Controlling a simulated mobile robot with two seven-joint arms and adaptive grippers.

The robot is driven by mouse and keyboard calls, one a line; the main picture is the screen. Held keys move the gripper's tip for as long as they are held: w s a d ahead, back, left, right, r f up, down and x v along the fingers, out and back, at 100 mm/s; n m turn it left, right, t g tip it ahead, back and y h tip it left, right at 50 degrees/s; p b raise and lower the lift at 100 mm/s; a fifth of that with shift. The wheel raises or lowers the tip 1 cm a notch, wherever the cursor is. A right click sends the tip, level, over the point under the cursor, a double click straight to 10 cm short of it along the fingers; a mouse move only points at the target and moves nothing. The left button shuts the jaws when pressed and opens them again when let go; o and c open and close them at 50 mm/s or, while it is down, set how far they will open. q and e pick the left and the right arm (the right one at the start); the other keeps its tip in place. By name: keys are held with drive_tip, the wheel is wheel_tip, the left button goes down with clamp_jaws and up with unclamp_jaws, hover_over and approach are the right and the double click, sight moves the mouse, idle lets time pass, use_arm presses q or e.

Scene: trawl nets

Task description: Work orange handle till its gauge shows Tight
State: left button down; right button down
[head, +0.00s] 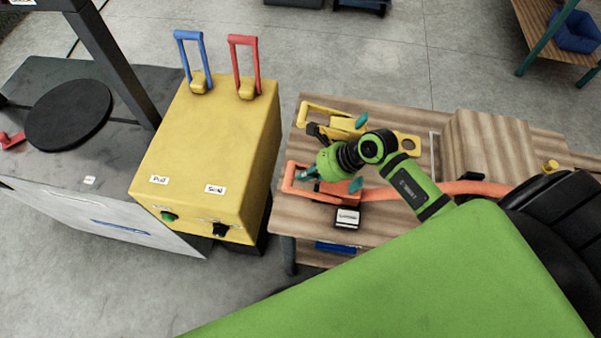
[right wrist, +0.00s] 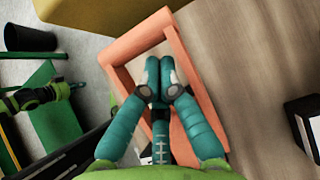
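The orange handle (head: 290,180) is a loop on the wooden bench, at the bench's left edge; in the right wrist view its frame (right wrist: 128,45) fills the middle. My right gripper (head: 310,173) is at the loop. In the right wrist view its teal fingers (right wrist: 160,72) come together over the loop's opening; whether they pinch the orange bar cannot be made out. A small dark box with a pale label (head: 347,217), apparently the gauge, sits just below the handle; its wording is too small to read. What seems to be my left gripper (right wrist: 40,97) shows small in the right wrist view.
A yellow handle (head: 320,110) lies on the bench behind the orange one. A yellow cabinet (head: 205,150) with blue (head: 192,55) and red (head: 244,60) levers stands left of the bench across a narrow gap. A wooden block (head: 490,145) is at the right.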

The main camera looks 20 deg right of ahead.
drive_tip(key=shift+x, duration=1.3)
